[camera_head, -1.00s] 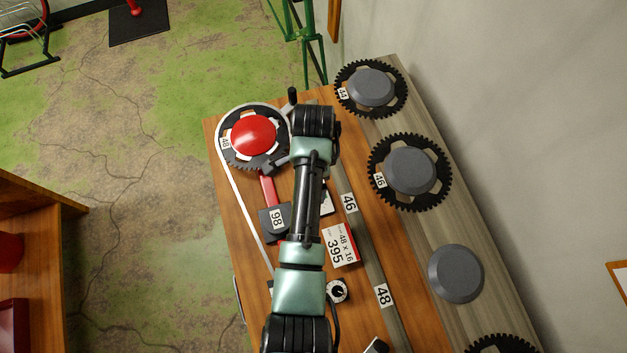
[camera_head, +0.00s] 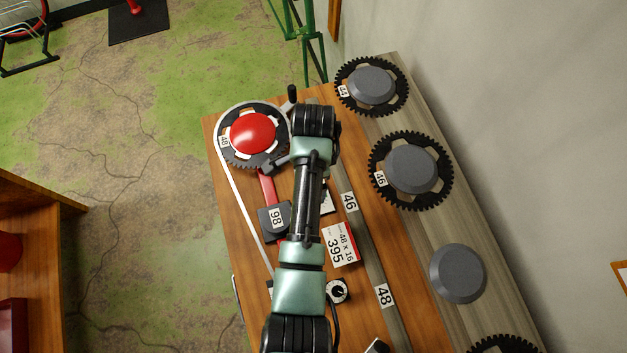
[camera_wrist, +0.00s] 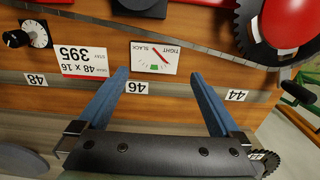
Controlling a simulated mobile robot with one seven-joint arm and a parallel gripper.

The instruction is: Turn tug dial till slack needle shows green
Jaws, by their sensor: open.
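The black tug dial (camera_head: 337,291) sits on a white plate on the bench, right of my arm in the head view. In the wrist view the dial's black knob (camera_wrist: 16,38) is at the upper left, left of my gripper. The slack gauge (camera_wrist: 153,58) shows upside down in the wrist view, with a thin red needle slanting beside a small green patch; the needle looks off the green. My gripper (camera_wrist: 158,73) is open and empty, its blue fingers spread below the gauge and apart from the dial. In the head view my arm hides the gripper and part of the gauge.
A chain loops round a red-centred chainring (camera_head: 253,133) at the bench's far end. A 48 x 16 card (camera_head: 340,244) lies between gauge and dial. Toothed rings (camera_head: 411,170) and grey discs (camera_head: 458,273) line the right side, near the wall. A crank pedal (camera_head: 292,94) sticks up near my arm.

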